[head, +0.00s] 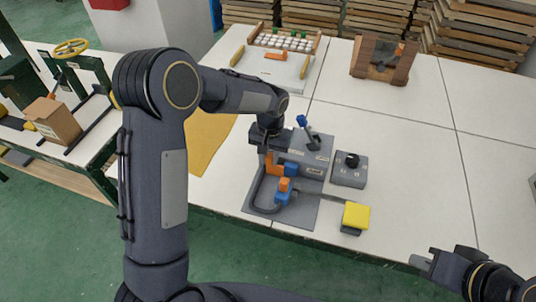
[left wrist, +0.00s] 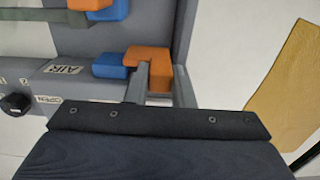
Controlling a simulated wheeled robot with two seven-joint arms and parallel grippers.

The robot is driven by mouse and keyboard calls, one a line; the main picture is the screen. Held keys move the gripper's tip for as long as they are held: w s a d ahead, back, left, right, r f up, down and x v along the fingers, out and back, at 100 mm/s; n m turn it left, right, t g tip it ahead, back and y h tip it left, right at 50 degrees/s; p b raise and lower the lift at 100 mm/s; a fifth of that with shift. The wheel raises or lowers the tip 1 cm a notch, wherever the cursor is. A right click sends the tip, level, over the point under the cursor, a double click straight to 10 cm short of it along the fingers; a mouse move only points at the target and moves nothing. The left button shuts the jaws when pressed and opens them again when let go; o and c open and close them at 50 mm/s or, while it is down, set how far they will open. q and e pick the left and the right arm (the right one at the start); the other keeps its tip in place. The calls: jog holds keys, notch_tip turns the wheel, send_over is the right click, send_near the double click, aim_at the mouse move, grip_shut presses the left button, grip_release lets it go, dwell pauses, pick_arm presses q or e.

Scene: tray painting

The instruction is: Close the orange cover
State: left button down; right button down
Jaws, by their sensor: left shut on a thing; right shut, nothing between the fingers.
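The orange cover (head: 271,167) is on the grey panel (head: 310,213), beside a blue part (head: 291,169). My left gripper (head: 268,150) reaches down onto it from above. In the left wrist view the two fingers (left wrist: 160,84) stand on either side of the orange cover (left wrist: 147,54), shut on it, with a blue part (left wrist: 108,66) beside it. A second orange piece (head: 285,184) sits on a blue body (head: 282,198) nearer the front. My right gripper (head: 422,261) is shut and empty at the lower right, away from the panel.
A blue-handled lever (head: 302,121) rises behind the cover. A grey box with a black knob (head: 351,160) and a yellow block (head: 356,215) stand to the right. A yellow cloth (head: 207,143) lies to the left. The table's right side is mostly clear.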

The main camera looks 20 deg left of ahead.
pick_arm(q)
jog(key=d, duration=0.5)
jog(key=shift+b, duration=0.3)
jog(key=shift+d, duration=0.1)
jog(key=c, duration=1.2)
grip_release()
jog(key=shift+d, duration=0.1)
jog(key=shift+c, duration=0.2)
notch_tip(320, 180, up, 8)
jog(key=shift+s+f, duration=0.1)
